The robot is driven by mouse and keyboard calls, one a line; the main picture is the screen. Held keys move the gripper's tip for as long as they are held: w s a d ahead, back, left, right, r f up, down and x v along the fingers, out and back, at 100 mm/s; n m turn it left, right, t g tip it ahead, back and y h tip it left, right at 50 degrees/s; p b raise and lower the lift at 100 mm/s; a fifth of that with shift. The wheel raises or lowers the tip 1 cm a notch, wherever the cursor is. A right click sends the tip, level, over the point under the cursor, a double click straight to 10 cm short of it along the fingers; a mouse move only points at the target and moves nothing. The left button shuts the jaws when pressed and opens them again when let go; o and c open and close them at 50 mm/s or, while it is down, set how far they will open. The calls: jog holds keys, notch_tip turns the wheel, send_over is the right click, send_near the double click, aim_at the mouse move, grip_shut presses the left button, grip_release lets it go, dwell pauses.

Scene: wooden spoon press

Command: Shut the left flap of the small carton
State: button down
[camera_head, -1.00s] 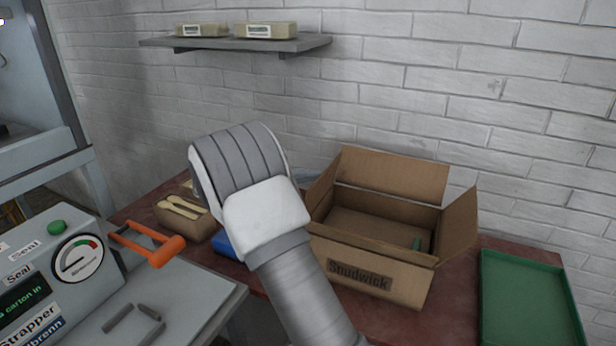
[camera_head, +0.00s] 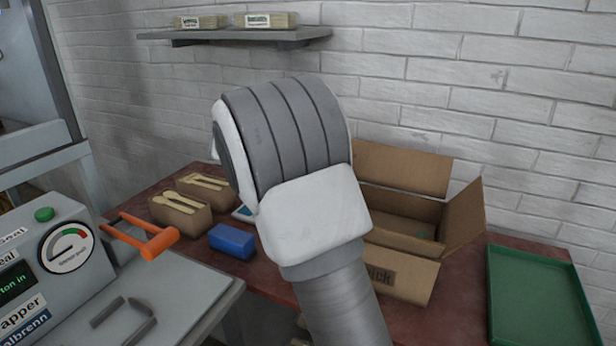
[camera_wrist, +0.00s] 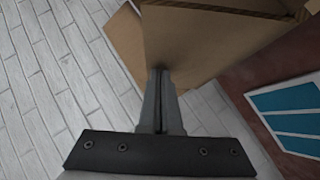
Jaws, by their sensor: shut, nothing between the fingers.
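The small carton (camera_head: 401,274) stands open on the red-brown table, partly hidden behind my arm in the head view. Its back flap (camera_head: 402,168) stands up and its right flap (camera_head: 464,215) leans outward. The left flap is hidden by my arm in the head view. In the wrist view a cardboard panel (camera_wrist: 205,40), seemingly that left flap, fills the top middle. My gripper (camera_wrist: 160,74) is shut and empty, its tips at or very near this panel's lower edge. I cannot tell whether they touch.
Boxes of wooden spoons (camera_head: 180,214), a blue block (camera_head: 232,241) and a blue-and-white card (camera_wrist: 290,112) lie left of the carton. A green tray (camera_head: 540,295) is at right. A machine with an orange handle (camera_head: 150,243) is at left. A brick wall (camera_head: 440,75) stands behind.

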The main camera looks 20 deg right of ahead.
jog(key=shift+s+d+f+m+t+y+b, duration=0.45)
jog(key=shift+s+d+y+b, duration=0.2)
jog(key=shift+b, duration=0.25)
jog(key=shift+w+r, duration=0.1)
jog(key=shift+r, duration=0.05)
jog(key=shift+w+a, duration=0.1)
jog(key=shift+a, duration=0.05)
